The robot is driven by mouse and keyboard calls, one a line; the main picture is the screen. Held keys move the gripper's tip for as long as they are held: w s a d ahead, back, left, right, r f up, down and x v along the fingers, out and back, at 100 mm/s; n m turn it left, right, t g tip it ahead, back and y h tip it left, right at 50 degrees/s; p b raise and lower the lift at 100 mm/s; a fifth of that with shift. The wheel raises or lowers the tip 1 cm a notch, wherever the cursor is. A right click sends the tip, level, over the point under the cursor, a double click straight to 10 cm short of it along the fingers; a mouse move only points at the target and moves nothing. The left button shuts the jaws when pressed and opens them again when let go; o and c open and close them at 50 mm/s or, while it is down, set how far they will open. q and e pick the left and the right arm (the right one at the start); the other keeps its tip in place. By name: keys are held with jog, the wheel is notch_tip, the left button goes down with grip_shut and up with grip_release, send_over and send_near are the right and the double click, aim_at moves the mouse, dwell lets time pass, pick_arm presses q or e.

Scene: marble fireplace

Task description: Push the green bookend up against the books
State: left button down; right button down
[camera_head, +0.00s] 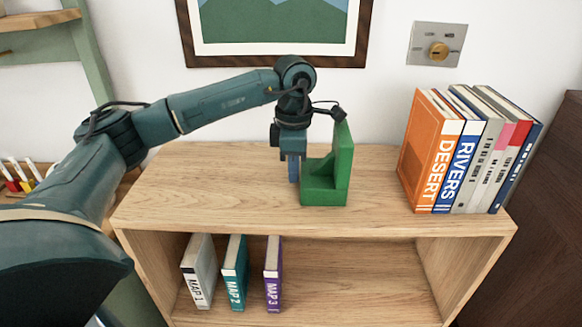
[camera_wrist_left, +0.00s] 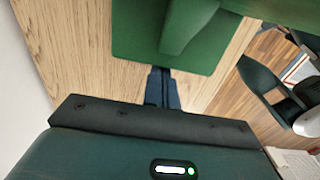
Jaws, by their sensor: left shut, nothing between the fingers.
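The green bookend (camera_head: 341,165) stands upright on the wooden shelf top, its tall plate on the right and its base reaching left. The row of books (camera_head: 440,170), from the orange DESERT to a dark blue one, stands at the right end of the top. A clear gap lies between bookend and books. My left gripper (camera_head: 293,172) points down, shut and empty, just left of the bookend. In the left wrist view its fingers (camera_wrist_left: 160,88) are together at the edge of the green bookend (camera_wrist_left: 150,40); I cannot tell whether they touch. My right gripper is out of view.
The shelf top (camera_head: 200,195) is bare between the bookend and the books. Map books (camera_head: 235,270) stand in the compartment below. A framed picture (camera_head: 275,50) and a dial plate (camera_head: 437,44) are on the wall behind. A dark cabinet (camera_head: 545,210) stands at the right.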

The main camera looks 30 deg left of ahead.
aim_at(346, 170)
pick_arm(q)
jog(key=w+d, duration=0.1)
jog(key=d, duration=0.2)
jog(key=w+d, duration=0.2)
jog(key=d, duration=0.1)
jog(key=w+d+p, duration=0.1)
jog(key=w+d, duration=0.1)
jog(key=d, duration=0.1)
jog(key=shift+w, duration=0.25)
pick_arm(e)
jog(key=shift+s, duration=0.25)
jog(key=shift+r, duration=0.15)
